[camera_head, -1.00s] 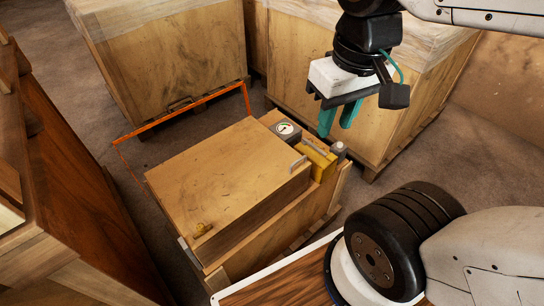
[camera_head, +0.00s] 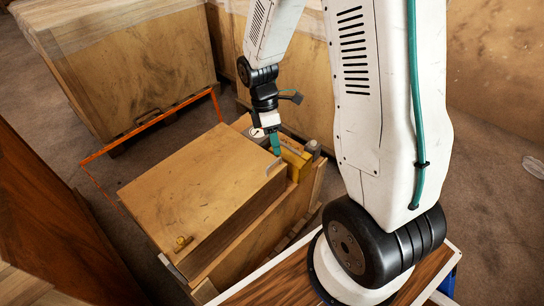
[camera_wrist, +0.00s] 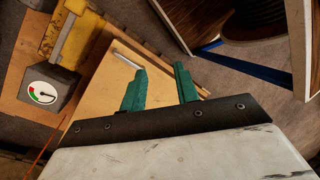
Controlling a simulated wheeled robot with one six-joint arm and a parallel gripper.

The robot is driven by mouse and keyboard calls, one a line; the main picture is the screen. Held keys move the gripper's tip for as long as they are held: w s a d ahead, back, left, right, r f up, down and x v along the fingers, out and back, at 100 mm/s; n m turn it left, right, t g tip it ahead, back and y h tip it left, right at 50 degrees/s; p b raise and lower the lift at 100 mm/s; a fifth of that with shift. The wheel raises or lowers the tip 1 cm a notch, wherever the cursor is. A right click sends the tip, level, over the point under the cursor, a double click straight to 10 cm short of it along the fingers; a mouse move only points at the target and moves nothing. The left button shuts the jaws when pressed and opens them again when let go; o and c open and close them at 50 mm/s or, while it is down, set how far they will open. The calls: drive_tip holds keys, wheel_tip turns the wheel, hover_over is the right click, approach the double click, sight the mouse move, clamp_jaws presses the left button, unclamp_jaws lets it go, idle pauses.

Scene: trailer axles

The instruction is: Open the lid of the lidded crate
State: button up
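The lidded crate (camera_head: 262,240) is a wooden box beside my base. Its broad wooden lid (camera_head: 195,190) lies flat and shut on top. A small grey handle (camera_head: 274,166) stands at the lid's right edge, and a brass knob (camera_head: 182,241) is near its front left corner. My gripper (camera_head: 276,150) hangs just above the handle, green fingers down. In the wrist view my gripper (camera_wrist: 160,70) has its fingers apart with nothing between them. The grey handle (camera_wrist: 127,60) shows beside the left fingertip, outside the gap; whether they touch I cannot tell.
A gauge box (camera_wrist: 42,92) and a yellow block (camera_wrist: 60,35) sit beside the lid. Large wooden crates (camera_head: 120,60) stand behind, an orange rail (camera_head: 150,125) runs along the far side, and a dark wooden cabinet (camera_head: 55,220) stands at the left. Floor at the right is open.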

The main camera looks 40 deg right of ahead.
drive_tip(key=w+d+f+n+t, duration=0.1)
drive_tip(key=w+f+n, duration=0.1)
drive_tip(key=w+n, duration=0.3)
drive_tip(key=n, duration=0.3)
hover_over(272, 169)
drive_tip(key=shift+t, duration=0.3)
wheel_tip(272, 169, down, 8)
clamp_jaws()
